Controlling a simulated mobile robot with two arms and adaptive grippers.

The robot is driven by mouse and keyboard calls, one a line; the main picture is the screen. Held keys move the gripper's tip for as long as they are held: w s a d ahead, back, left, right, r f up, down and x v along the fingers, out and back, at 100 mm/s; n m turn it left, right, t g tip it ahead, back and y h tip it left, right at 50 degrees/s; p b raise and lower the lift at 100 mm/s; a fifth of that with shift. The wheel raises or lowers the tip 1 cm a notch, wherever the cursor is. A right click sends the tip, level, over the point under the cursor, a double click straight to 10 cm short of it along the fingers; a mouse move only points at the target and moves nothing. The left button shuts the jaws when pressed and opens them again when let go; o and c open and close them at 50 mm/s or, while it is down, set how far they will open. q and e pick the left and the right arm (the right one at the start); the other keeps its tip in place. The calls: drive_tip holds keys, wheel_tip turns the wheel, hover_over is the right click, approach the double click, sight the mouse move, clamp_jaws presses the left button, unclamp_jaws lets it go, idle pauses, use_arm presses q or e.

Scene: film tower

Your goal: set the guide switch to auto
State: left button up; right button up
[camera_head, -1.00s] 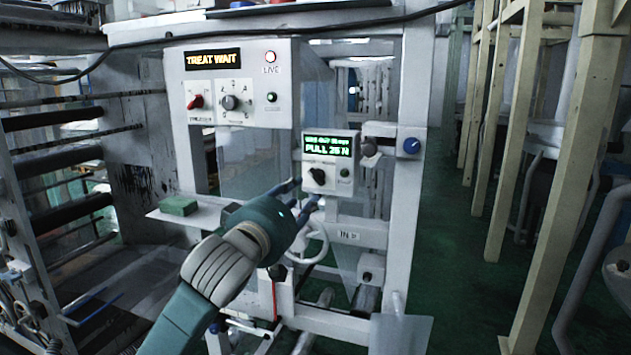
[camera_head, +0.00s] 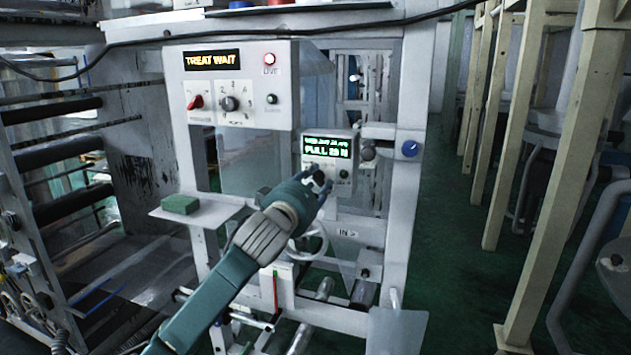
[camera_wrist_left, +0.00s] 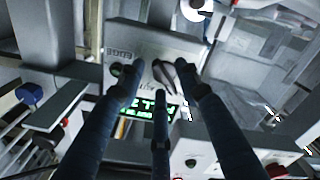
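The guide box (camera_head: 330,150) is a small light-grey box with a green-lit display (camera_head: 328,146) reading a PULL value. Its black guide switch knob (camera_head: 318,178) is partly hidden by my left gripper (camera_head: 315,185) in the head view. In the left wrist view, the picture is upside down and the knob (camera_wrist_left: 163,74) lies between the spread fingers of my left gripper (camera_wrist_left: 157,88). The fingers are apart, and I cannot tell whether they touch the knob. The knob's position labels are not readable. My right gripper is not in view.
A panel above (camera_head: 240,85) shows TREAT WAIT and carries a red knob (camera_head: 196,102), a grey dial (camera_head: 229,103) and a red lamp (camera_head: 269,59). A handwheel (camera_head: 308,243) is below. A green block (camera_head: 180,204) lies on a shelf.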

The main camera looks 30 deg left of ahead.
use_arm(q)
drive_tip(key=shift+c, duration=0.6)
clamp_jaws()
drive_tip(key=shift+m, duration=0.3)
drive_tip(key=m, duration=0.3)
drive_tip(key=shift+f+m+p, duration=0.15)
drive_tip(key=shift+m+p, duration=0.15)
drive_tip(key=shift+p, duration=0.1)
drive_tip(key=m+p, duration=0.1)
drive_tip(key=m, duration=0.3)
drive_tip(key=shift+a+f+m, duration=0.1)
drive_tip(key=shift+m, duration=0.2)
drive_tip(key=shift+s+a+f+m+p, duration=0.15)
drive_tip(key=shift+m+p, duration=0.5)
drive_tip(key=shift+m, duration=1.65)
drive_tip(key=shift+w+a+m+p, duration=0.1)
drive_tip(key=shift+m+p, duration=0.5)
drive_tip(key=shift+m, duration=1.7)
